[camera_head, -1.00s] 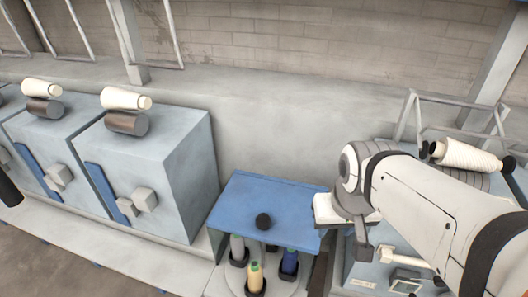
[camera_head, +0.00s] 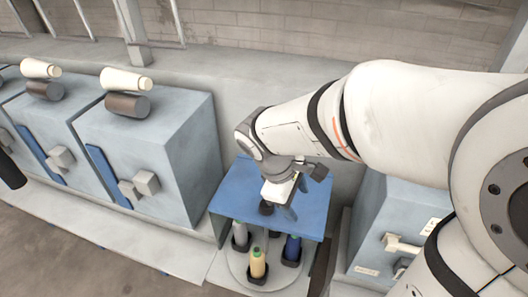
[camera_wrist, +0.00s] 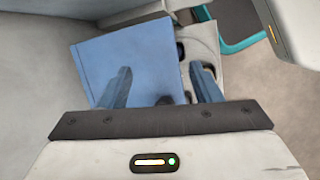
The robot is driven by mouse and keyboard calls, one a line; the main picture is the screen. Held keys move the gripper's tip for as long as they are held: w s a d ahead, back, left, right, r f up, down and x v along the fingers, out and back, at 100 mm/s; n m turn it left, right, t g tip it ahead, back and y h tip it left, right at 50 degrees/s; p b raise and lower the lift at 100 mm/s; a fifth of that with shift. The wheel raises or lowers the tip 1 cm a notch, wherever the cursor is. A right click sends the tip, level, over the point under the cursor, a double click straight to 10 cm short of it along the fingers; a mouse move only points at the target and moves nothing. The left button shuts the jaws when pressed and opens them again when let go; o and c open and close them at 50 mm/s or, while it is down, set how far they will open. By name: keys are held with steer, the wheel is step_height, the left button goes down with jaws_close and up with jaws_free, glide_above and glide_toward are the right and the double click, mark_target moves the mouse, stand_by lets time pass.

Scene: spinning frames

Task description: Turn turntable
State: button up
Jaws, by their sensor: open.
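The turntable (camera_head: 259,271) is a round pale disc under a blue square top (camera_head: 229,199). A dark round knob (camera_head: 266,208) sits on the top. On the disc stand a yellow-green bobbin (camera_head: 258,262), a blue one (camera_head: 292,247) and a grey one (camera_head: 241,236), each in a dark holder. My gripper (camera_head: 287,210) is over the blue top, close to the knob, and partly covers it. In the wrist view my gripper (camera_wrist: 160,88) has its two blue fingers apart, with the blue top (camera_wrist: 95,65) and the dark knob below; contact cannot be told.
Grey-blue machines (camera_head: 165,150) with white and dark rolls stand to the left of the turntable. Another machine (camera_head: 400,225) stands close on the right. A grey ledge and brick wall (camera_head: 280,40) run behind.

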mark_target(265, 204)
steer(key=w+a+f+n+t+h, duration=0.2)
steer(key=a+n, duration=0.3)
steer(key=w+a+f+n+t+h, duration=0.1)
steer(key=w+a+f+n+h, duration=0.15)
steer(key=a+n, duration=0.35)
steer(key=shift+y, duration=0.35)
steer(key=x, duration=0.5)
steer(key=b+x, duration=0.1)
steer(key=x, duration=0.1)
steer(key=shift+s+d+f, duration=0.2)
steer(key=shift+f, duration=0.15)
steer(key=shift+c, duration=0.6)
jaws_close()
